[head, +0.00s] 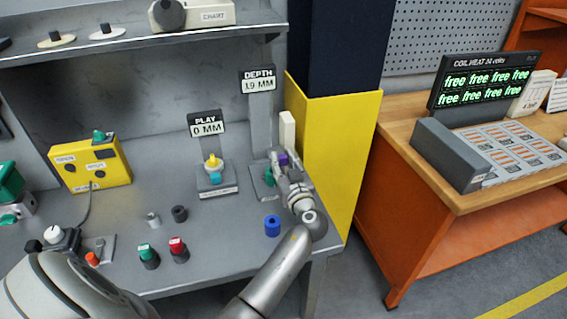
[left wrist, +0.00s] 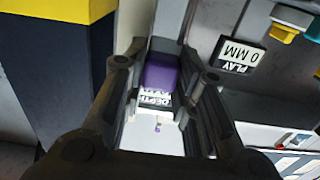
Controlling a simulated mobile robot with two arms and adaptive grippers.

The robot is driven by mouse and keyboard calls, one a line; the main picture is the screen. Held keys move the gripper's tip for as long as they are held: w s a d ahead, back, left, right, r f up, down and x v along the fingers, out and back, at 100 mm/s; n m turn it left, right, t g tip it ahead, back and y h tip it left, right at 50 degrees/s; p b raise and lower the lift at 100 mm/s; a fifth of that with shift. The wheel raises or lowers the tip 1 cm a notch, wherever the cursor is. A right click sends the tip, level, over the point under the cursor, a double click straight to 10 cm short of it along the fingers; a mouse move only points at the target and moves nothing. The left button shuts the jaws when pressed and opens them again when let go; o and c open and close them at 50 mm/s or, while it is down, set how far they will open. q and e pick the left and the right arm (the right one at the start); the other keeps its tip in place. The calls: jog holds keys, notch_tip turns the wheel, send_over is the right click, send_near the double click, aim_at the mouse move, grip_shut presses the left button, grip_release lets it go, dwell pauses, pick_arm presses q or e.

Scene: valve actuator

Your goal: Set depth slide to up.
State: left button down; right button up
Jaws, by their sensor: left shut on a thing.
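The depth slide is a grey upright post with a purple knob (head: 283,159). A sign (head: 258,80) above it reads DEPTH 19 MM. My left gripper (head: 280,168) is at the knob, near the lower part of the post, and shut on it. In the left wrist view the purple knob (left wrist: 160,77) sits between the two fingers, with the DEPTH sign (left wrist: 155,98) upside down beyond it. The fingers and wrist hide part of the slide's base in the head view. My right gripper is not in view.
A PLAY 0 MM sign (head: 206,124) and its yellow-and-teal knob (head: 213,163) stand left of the slide. A white block (head: 287,130) and a yellow-and-navy pillar (head: 330,150) are close on the right.

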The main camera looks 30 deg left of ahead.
pick_arm(q)
jog(key=shift+r+b, duration=0.4)
jog(key=shift+r, duration=2.4)
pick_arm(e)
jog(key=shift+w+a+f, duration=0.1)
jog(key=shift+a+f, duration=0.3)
pick_arm(q)
jog(key=c, duration=1.2)
grip_release()
jog(key=shift+o, duration=0.2)
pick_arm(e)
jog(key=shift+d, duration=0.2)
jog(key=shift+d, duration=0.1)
pick_arm(q)
jog(key=v, duration=0.7)
jog(key=shift+s+d, duration=0.15)
jog(key=shift+s, duration=0.05)
jog(key=shift+f, duration=0.1)
